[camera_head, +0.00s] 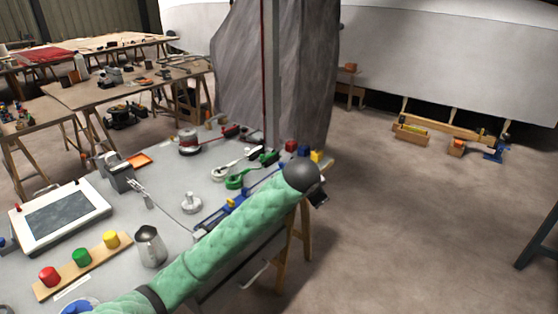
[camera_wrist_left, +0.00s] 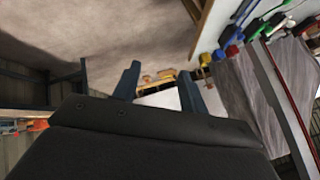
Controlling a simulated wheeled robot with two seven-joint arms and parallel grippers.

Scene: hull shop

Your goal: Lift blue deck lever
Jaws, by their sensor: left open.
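A long blue deck lever (camera_head: 222,211) lies along the near right edge of the grey worktable (camera_head: 175,182) in the head view, partly hidden by my left arm. My left arm, in a green padded sleeve, reaches diagonally over the table's front edge. Its gripper (camera_head: 318,197) shows only as a small dark piece beyond the table edge, apart from the lever. In the left wrist view the two fingers (camera_wrist_left: 160,74) are spread with nothing between them. Blue pieces show at the upper right of that view, well to the side of the fingers. My right gripper is not seen.
A green lever (camera_head: 238,181) and a red one (camera_head: 225,133) lie beyond the blue lever. Coloured blocks (camera_head: 303,151) sit at the table's corner by an upright post (camera_head: 270,75). A metal jug (camera_head: 150,246) stands nearer.

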